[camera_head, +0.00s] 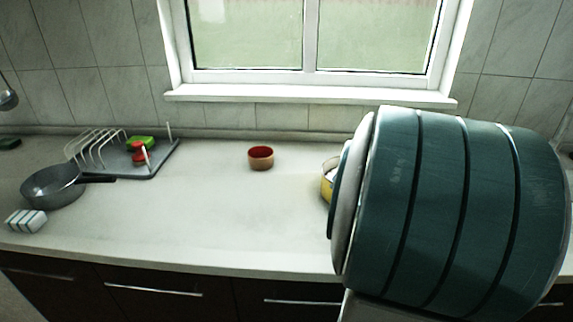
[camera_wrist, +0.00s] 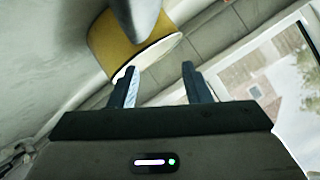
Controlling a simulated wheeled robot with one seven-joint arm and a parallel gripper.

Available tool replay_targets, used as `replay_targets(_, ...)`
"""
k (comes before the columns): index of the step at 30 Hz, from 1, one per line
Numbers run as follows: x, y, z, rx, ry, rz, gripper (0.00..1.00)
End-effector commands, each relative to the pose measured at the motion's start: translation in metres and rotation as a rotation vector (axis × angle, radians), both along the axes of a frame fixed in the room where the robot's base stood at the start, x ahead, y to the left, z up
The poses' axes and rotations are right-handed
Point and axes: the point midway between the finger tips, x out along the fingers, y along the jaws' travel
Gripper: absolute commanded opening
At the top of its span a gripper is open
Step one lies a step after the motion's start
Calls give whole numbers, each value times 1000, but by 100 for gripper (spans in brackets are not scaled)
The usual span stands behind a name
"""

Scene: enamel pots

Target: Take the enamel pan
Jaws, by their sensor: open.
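A yellow pan with a pale rim, which looks like the enamel pan, shows in the wrist view (camera_wrist: 107,42) at the upper left, tilted in the picture. A grey-blue part shows over it. In the head view a small strip of the yellow pan (camera_head: 326,190) shows; my large teal arm hides the rest. My gripper (camera_wrist: 158,72) is open, with nothing between its fingers. Its left fingertip overlaps the pan's rim in the picture; I cannot tell if they touch. The gripper is hidden in the head view.
A grey frying pan (camera_head: 52,188) and a striped block (camera_head: 26,220) stand at the left of the counter (camera_head: 215,215). A dish rack (camera_head: 150,169) holds green and red things. A red-brown bowl (camera_head: 260,162) stands near the back. The middle front is clear.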

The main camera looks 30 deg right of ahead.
Motion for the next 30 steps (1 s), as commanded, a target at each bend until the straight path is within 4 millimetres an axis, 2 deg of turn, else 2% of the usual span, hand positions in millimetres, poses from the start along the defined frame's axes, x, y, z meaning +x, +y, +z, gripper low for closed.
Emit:
replay_targets(1, -6, -12, -10, 54, -49, -8, 43)
replay_targets(3, -12, -20, -17, 140, -126, 2, 43)
replay_targets(7, -31, -28, -30, 349, -256, 36, 43)
replay_targets(15, -85, -20, -46, 817, -437, 119, 43)
replay_targets(19, -100, -15, -46, 945, -472, 144, 43)
replay_targets(23, -98, -11, -46, 992, -483, 157, 43)
replay_targets(30, -53, -5, -50, 995, -482, 160, 43)
